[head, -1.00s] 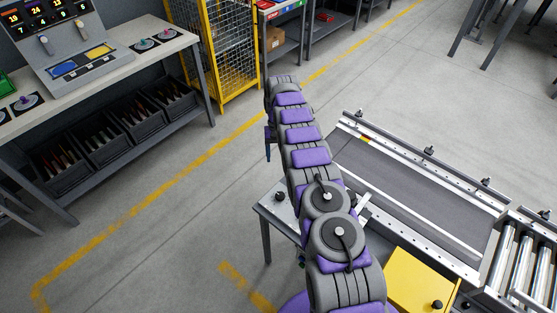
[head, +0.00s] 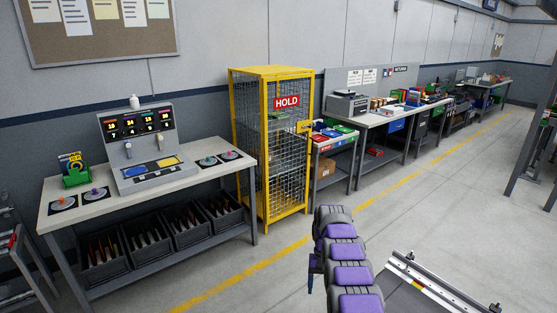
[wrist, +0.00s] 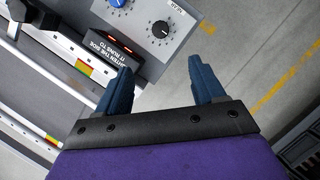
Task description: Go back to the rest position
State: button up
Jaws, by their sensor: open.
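My gripper shows in the wrist view (wrist: 163,88), with its two blue fingers apart and nothing between them. A grey control box with a blue knob and a black knob (wrist: 160,29) lies beyond the fingertips in that view; I cannot tell the distance. My purple and grey arm (head: 348,275) reaches up from the bottom of the head view. Part of a dark blue gripper finger may show at its left side, but the jaw is too small to read there.
A conveyor (head: 425,290) lies right of my arm. A bench with a control console (head: 145,145) stands at left, beside a yellow HOLD cage (head: 270,150). More benches (head: 385,118) line the wall. Open concrete floor (head: 455,200) lies right of the yellow line.

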jog(key=s+a+r+t+b, duration=0.1)
jog(key=s+r, duration=1.7)
jog(key=r, duration=0.5)
jog(key=s+a+f+n+t+b, duration=0.1)
jog(key=s, duration=3)
jog(key=shift+s+a+n+t+h, duration=0.15)
jog(key=shift+s+n+t+h, duration=0.15)
jog(key=shift+n, duration=0.1)
jog(key=shift+w+f, duration=0.1)
jog(key=shift+w, duration=0.05)
